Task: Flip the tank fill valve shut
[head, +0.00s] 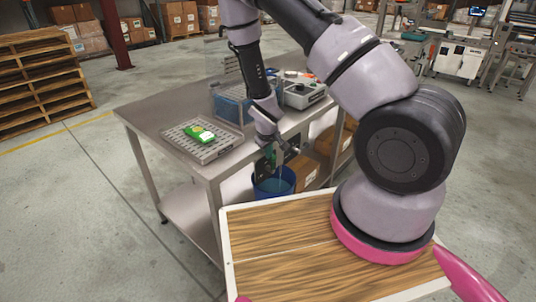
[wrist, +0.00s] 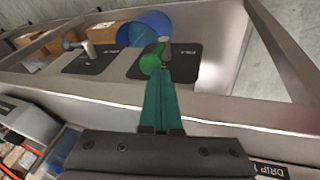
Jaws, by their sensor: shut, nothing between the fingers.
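In the wrist view a green valve handle (wrist: 151,62) stands in front of a dark plate (wrist: 185,62) on the side of the steel bench. My gripper (wrist: 164,68) is shut and empty, its teal fingers pressed together, with the tips right at the green handle. I cannot tell whether they touch it. A second dark plate (wrist: 90,60) carries a grey spout-like fitting (wrist: 75,44). In the head view my gripper (head: 270,148) hangs at the bench's front edge, above a blue bucket (head: 274,183). Which fitting is the tank fill valve cannot be read.
Cardboard boxes (head: 303,171) sit below. A label reading DRIP 1 (wrist: 272,170) is near my gripper.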

